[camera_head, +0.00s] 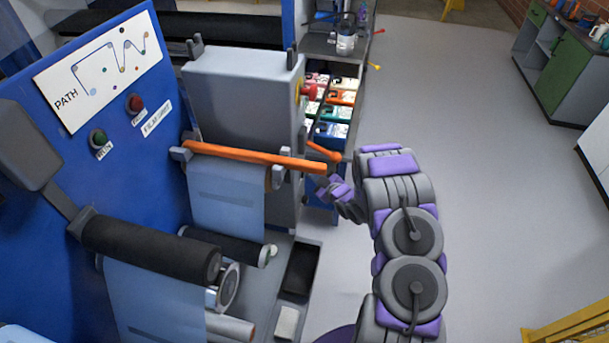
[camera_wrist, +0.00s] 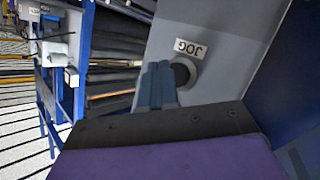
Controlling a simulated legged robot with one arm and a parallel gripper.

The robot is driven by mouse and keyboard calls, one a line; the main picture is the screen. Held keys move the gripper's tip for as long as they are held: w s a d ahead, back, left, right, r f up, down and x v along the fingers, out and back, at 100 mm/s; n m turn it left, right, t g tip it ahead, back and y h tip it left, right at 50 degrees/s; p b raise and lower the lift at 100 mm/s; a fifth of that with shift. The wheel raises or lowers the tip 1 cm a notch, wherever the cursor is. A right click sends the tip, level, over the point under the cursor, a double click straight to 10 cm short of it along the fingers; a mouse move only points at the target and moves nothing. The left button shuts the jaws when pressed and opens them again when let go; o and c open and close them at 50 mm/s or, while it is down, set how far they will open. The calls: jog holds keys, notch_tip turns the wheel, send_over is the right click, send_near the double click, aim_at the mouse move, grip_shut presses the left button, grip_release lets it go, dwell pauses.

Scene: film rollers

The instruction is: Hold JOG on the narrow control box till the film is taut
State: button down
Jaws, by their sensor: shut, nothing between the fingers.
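The grey face of the control box (camera_wrist: 232,28) fills the upper middle of the wrist view. It carries a white JOG label (camera_wrist: 190,48) and a dark round button (camera_wrist: 182,74) in a grey ring. My gripper (camera_wrist: 158,72) is shut and empty, its tips at the button's left edge; I cannot tell whether they press it. In the head view my gripper (camera_head: 335,188) is by the right end of the orange roller (camera_head: 250,157). Pale blue film (camera_head: 228,198) hangs below that roller, and more film (camera_head: 150,305) hangs below a dark roller (camera_head: 150,250). Its tautness is unclear.
A blue panel (camera_head: 165,75) at left carries a path diagram (camera_head: 98,68), a red button (camera_head: 135,103) and a green button (camera_head: 97,138). A large grey housing (camera_head: 240,95) stands behind the orange roller. Coloured bins (camera_head: 340,97) stand beyond it. Open floor (camera_head: 490,190) lies to the right.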

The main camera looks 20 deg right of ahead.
jog(key=shift+s+d+b, duration=0.25)
jog(key=shift+s+d, duration=0.45)
jog(key=shift+d, duration=0.35)
jog(key=shift+s+d+b, duration=0.2)
jog(key=shift+s+d, duration=0.5)
jog(key=shift+d, duration=0.35)
